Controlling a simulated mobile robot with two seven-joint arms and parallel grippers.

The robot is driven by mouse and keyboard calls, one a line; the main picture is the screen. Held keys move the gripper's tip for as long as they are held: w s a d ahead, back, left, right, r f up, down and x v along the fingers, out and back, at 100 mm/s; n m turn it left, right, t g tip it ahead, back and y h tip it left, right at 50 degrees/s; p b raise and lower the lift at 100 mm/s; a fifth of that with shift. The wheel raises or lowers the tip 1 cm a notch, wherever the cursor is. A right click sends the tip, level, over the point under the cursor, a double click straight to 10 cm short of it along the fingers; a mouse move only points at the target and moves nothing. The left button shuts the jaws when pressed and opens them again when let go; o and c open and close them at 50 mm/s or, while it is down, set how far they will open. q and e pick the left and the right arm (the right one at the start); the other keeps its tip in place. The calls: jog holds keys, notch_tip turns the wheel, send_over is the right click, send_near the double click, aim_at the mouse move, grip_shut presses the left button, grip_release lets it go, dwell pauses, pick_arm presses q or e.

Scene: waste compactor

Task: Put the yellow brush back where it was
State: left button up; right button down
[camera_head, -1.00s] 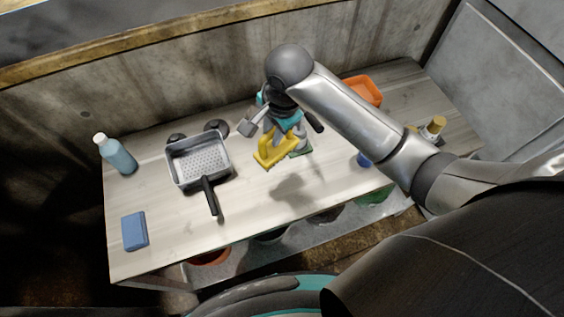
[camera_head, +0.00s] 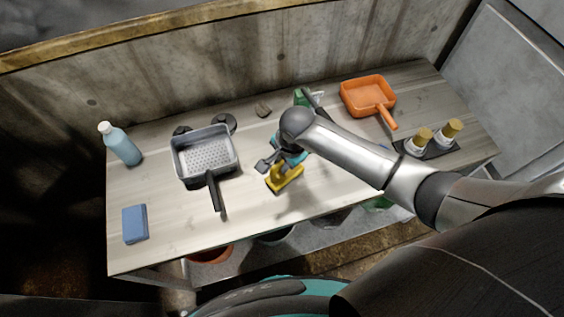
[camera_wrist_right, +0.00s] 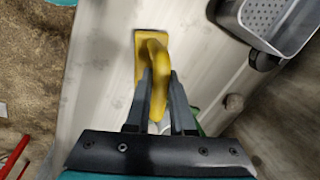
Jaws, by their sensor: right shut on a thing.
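The yellow brush (camera_head: 287,180) is in my right gripper (camera_head: 275,166), above or at the middle of the table, right of the grey basket pan. In the right wrist view, the fingers of the right gripper (camera_wrist_right: 160,92) are shut on the handle of the yellow brush (camera_wrist_right: 153,50), whose flat head points away from the gripper. I cannot tell whether the brush touches the table. My left gripper is out of view.
The table (camera_head: 250,215) has bare room at its front. The grey basket pan (camera_head: 205,153) lies left of the brush. A blue bottle (camera_head: 123,147), a blue sponge (camera_head: 135,223), an orange dustpan (camera_head: 367,96), a green item (camera_head: 301,97) and two gold-capped bottles (camera_head: 436,137) also stand there.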

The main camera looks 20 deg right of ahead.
aim_at(288, 181)
jog(key=c, duration=0.8)
grip_release()
jog(key=shift+f, duration=0.1)
jog(key=shift+o, duration=0.2)
jog(key=p+v, duration=0.3)
jog(key=v, duration=0.9)
jog(key=shift+a, duration=0.1)
